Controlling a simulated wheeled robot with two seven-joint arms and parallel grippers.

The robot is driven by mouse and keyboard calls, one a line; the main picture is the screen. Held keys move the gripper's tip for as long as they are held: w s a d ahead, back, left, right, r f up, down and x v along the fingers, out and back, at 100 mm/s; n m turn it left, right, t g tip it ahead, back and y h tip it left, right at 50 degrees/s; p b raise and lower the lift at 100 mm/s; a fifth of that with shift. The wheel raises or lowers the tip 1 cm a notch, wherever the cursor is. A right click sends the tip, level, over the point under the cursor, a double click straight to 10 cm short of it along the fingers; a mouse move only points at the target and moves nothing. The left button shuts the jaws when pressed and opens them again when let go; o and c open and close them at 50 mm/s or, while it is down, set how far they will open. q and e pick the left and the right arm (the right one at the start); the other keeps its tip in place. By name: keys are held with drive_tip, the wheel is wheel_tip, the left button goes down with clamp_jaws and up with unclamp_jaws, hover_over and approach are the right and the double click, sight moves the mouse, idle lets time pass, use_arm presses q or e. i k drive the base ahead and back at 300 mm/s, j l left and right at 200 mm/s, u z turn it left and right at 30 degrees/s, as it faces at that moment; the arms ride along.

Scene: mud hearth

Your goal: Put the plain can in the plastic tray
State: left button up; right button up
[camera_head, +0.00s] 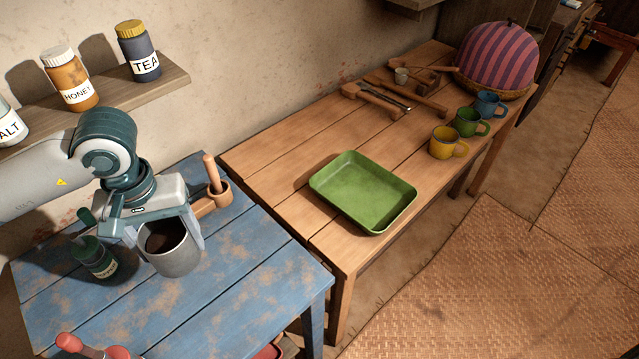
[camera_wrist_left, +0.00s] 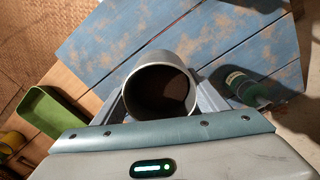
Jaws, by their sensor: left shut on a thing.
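The plain can (camera_head: 177,262) is a grey metal cylinder, open at the top with a dark inside, over the blue table. My left gripper (camera_head: 170,240) is shut on it, with a finger on each side. In the left wrist view the can (camera_wrist_left: 160,90) sits between the fingers, its mouth facing the camera. I cannot tell whether its base touches the table. The plastic tray (camera_head: 363,190) is green, shallow and empty, on the wooden table to the right. Its edge also shows in the left wrist view (camera_wrist_left: 48,118). My right gripper is not in view.
Yellow (camera_head: 447,143), green (camera_head: 470,122) and blue (camera_head: 489,105) mugs stand beyond the tray. A shelf with jars (camera_head: 160,88) hangs above the arm.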

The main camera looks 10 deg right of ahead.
sight(361, 197)
drive_tip(key=i+l+u, duration=0.15)
drive_tip(key=l+u, duration=0.15)
drive_tip(key=l, duration=1.05)
drive_tip(key=l+u, duration=0.3)
drive_tip(key=l, duration=1.1)
